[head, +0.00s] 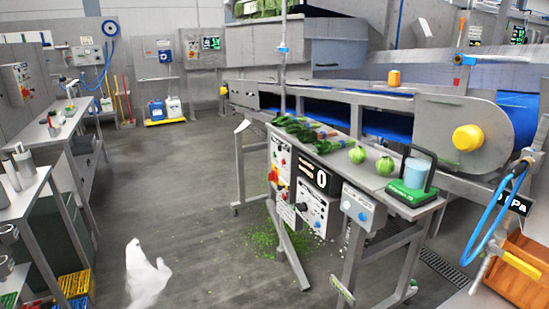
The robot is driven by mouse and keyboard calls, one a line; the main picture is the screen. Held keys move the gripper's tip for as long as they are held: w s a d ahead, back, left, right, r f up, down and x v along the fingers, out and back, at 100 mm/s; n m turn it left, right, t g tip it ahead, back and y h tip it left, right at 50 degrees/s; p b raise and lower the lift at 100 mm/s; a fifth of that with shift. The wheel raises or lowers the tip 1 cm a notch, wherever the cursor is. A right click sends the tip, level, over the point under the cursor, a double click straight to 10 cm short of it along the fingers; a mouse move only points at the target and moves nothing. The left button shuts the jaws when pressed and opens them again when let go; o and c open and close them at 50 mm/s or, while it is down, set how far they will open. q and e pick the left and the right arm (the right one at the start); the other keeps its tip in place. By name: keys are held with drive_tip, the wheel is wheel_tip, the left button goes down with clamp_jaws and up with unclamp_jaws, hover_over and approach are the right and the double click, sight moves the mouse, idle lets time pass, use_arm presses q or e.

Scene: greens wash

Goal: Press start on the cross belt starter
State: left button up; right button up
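The labels are too small to read, so I cannot tell which box is the cross belt starter. Several control boxes hang on the front of a steel bench in the head view. A tall panel (281,172) with red and other coloured buttons is at the left. Beside it are a dark display box (318,175) showing 0 and a pale box (317,211) with knobs below. A grey box (362,208) with a blue round button is at the right. A white part, seemingly of my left arm (147,276), is low over the floor, far from them; its fingers are unclear. My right gripper is out of view.
The bench top (408,208) carries greens (297,128), round green heads (384,166) and a green-black device (413,180). Behind runs a blue-belted conveyor (387,124). Green scraps (281,242) litter the floor. A side table (48,140) stands left. The middle floor is open.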

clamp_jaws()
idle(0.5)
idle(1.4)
